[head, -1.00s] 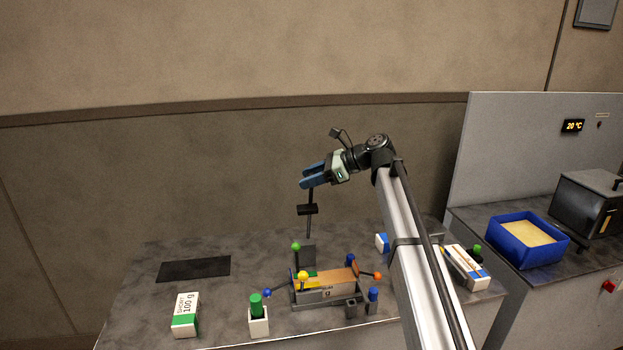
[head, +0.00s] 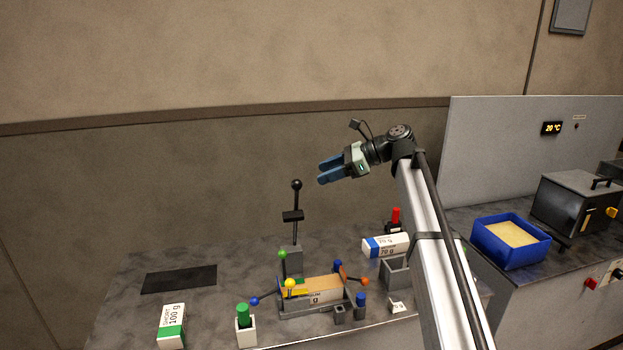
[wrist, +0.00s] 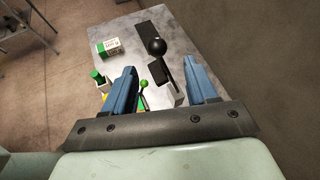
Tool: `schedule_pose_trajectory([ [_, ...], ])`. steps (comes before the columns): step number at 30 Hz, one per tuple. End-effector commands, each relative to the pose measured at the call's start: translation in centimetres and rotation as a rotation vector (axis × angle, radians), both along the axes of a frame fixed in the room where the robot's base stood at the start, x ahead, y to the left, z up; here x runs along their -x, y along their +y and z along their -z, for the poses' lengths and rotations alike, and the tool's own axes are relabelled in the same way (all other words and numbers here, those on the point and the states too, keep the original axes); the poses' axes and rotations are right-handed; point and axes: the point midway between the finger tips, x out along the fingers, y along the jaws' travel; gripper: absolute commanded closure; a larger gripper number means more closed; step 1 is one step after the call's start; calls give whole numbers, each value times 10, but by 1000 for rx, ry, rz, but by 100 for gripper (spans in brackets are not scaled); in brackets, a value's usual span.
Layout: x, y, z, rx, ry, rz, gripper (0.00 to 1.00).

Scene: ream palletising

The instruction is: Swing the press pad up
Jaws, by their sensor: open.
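The press pad is a small black block (head: 293,216) on an upright black lever with a black ball knob (head: 297,185), rising from a grey post (head: 291,259) behind the fixture. The lever stands up, well above the ream (head: 312,290) in the grey fixture. My gripper (head: 320,171) is open and empty, to the right of the knob and slightly higher, apart from it in the head view. In the wrist view the knob (wrist: 156,46) shows beyond and between my open blue fingers (wrist: 164,85), with the black pad (wrist: 158,73) below it.
Colored ball handles, including a green one (head: 282,254) and an orange one (head: 365,281), surround the fixture. A black mat (head: 179,279) and a green-white pack (head: 171,326) lie left. A blue-white pack (head: 385,245) and blue bin (head: 483,250) are right.

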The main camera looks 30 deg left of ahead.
Motion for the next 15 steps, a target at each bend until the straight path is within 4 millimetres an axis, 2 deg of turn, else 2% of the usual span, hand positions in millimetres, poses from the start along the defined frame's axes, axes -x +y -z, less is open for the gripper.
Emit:
schedule_pose_trajectory([
  [6,-10,-23,-14,0,0,1,43],
  [15,-14,-32,-18,0,0,0,43],
])
